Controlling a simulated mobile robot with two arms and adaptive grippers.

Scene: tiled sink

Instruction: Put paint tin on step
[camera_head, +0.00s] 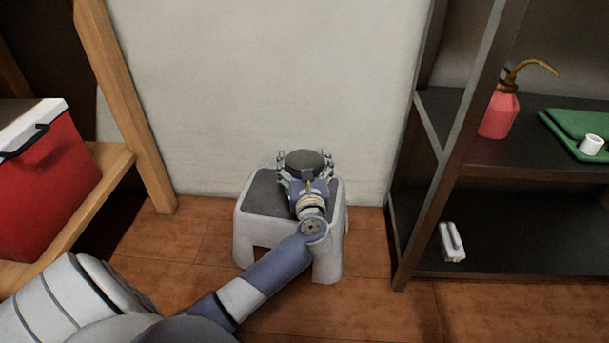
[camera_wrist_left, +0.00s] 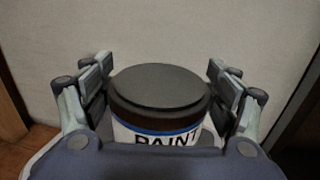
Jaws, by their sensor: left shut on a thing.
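The paint tin (camera_wrist_left: 160,92) has a dark lid and a white label reading "PAINT" with a blue band; in the head view its dark lid (camera_head: 305,160) shows over the step. My left gripper (camera_head: 304,172) is shut on the tin, with one finger on each side of it in the left wrist view (camera_wrist_left: 160,90). The step (camera_head: 247,222) is a pale stool with a dark grey top, standing on the floor against the wall. The tin is above or on the step's top; its base is hidden, so I cannot tell if it touches. My right gripper is not in view.
A dark shelf unit (camera_head: 440,190) stands to the right, holding a red bottle (camera_head: 499,115), a green tray (camera_head: 575,125) and a small white object (camera_head: 452,242). A red cooler (camera_head: 45,185) sits on a wooden shelf (camera_head: 110,160) at left. Floor beside the step is clear.

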